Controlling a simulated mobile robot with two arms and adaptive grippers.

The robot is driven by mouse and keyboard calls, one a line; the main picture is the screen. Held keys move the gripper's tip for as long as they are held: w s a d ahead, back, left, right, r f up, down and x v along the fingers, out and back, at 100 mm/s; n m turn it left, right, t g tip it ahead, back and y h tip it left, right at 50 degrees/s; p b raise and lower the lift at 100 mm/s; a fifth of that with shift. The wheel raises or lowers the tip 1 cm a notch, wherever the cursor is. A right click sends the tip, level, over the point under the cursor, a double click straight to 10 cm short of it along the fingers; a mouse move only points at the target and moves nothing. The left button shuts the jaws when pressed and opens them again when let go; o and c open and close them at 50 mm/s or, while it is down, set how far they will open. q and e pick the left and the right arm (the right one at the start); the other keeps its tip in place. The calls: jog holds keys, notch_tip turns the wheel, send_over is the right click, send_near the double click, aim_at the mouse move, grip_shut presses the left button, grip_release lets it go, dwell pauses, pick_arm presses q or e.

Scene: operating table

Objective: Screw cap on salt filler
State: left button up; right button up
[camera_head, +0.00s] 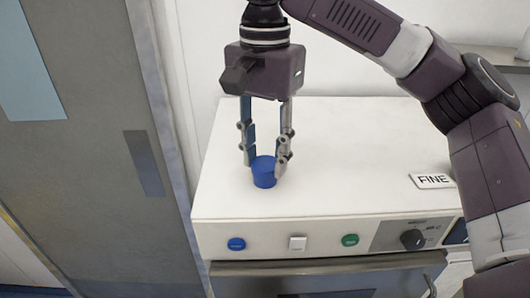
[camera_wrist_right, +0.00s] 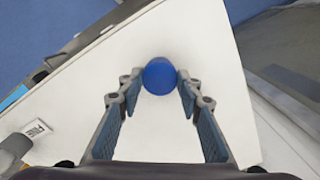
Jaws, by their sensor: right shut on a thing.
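The blue cap (camera_head: 264,174) is at the front left of the white top of the machine (camera_head: 335,150). It also shows in the right wrist view (camera_wrist_right: 160,74), round and seen from above, between the fingertips. My right gripper (camera_head: 265,164) points down, with one finger on each side of the cap, and is shut on it. The cap looks upright and on or just above the top; any filler opening under it is hidden. My left gripper is not in view.
The front panel carries a blue button (camera_head: 236,244), a white switch (camera_head: 298,243), a green button (camera_head: 350,240) and a black knob (camera_head: 412,239). A "FINE" label (camera_head: 432,181) stands at the right. A grey door (camera_head: 95,130) is on the left. The rest of the top is clear.

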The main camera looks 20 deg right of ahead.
jog(key=shift+m, duration=1.8)
jog(key=shift+m, duration=1.7)
jog(key=shift+m, duration=1.7)
